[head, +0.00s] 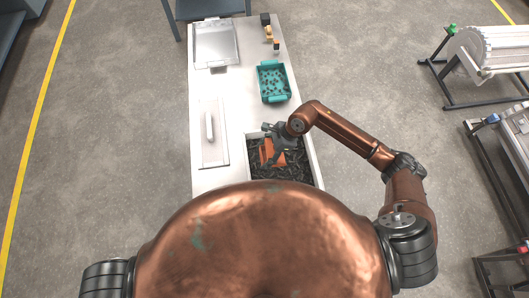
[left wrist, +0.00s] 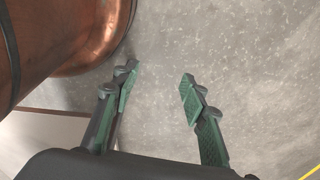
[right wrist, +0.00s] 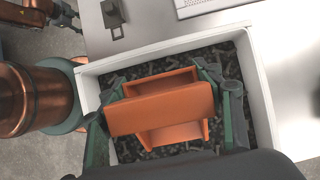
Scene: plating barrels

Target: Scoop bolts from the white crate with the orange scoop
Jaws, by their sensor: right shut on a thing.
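In the head view the crate (head: 319,172) is partly hidden by my body. The orange scoop (right wrist: 160,108) is inside the crate's outline, over or on the bolts; whether it touches them I cannot tell. My right gripper (right wrist: 160,95) is shut on the scoop, a finger on each side; in the head view the scoop (head: 268,152) shows beneath it. My left gripper (left wrist: 157,90) is open and empty over the floor, out of the head view.
A teal tray (head: 261,84) with small dark parts stands on the bench beyond the crate. A flat lid with a handle (head: 210,127) lies left of the crate. A metal tray (head: 216,44) lies at the far end. Barrels on stands (head: 485,48) are at the right.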

